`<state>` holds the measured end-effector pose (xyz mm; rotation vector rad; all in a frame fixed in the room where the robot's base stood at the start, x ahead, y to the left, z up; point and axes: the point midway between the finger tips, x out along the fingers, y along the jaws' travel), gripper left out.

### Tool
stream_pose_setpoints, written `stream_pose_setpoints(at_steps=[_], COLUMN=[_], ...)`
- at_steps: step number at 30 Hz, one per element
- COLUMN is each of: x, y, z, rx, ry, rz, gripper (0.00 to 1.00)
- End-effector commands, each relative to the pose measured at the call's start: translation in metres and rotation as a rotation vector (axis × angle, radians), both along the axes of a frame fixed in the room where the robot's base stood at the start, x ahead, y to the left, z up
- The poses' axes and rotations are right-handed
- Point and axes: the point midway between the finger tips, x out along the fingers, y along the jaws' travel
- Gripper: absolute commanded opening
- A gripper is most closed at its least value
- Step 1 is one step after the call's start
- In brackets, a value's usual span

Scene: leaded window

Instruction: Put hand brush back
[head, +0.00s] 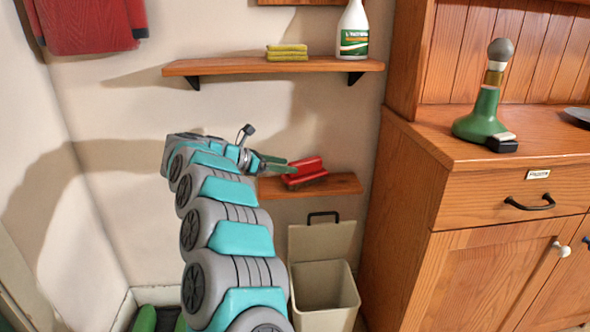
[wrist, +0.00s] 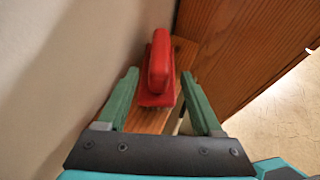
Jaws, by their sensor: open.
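The red hand brush (head: 306,171) lies on the small lower wooden shelf (head: 342,184) against the wall. In the wrist view the brush (wrist: 159,66) sits ahead of and between the green fingers, with the shelf (wrist: 145,121) under it. My gripper (head: 276,164) is open and at the left end of the brush in the head view. In the wrist view my gripper (wrist: 159,76) has one finger on each side of the brush's near end. I cannot tell whether either finger touches it. The brush's bristles are hard to make out.
An upper shelf (head: 215,67) above my arm holds a spray bottle (head: 353,32) and folded cloths (head: 287,53). An open bin (head: 325,293) stands below the lower shelf. A wooden cabinet (head: 480,250) is close on the right. A red garment (head: 85,22) hangs upper left.

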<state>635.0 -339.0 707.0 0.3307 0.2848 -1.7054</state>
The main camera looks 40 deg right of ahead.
Motion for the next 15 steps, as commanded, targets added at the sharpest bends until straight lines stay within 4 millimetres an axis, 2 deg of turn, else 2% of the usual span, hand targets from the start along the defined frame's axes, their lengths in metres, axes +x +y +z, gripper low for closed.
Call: stream_pose_setpoints(at_steps=[1,6,10,15], x=[0.003,0.007,0.009,0.01], y=[0.011,0.04,0.055,0.062], z=[0.002,0.016,0.022,0.026], rx=[0.0,-0.001,-0.001,0.0], ry=[-0.002,-0.004,-0.001,-0.002], rz=[0.005,0.003,0.001,0.001], gripper=[0.67,0.67,0.67,0.67])
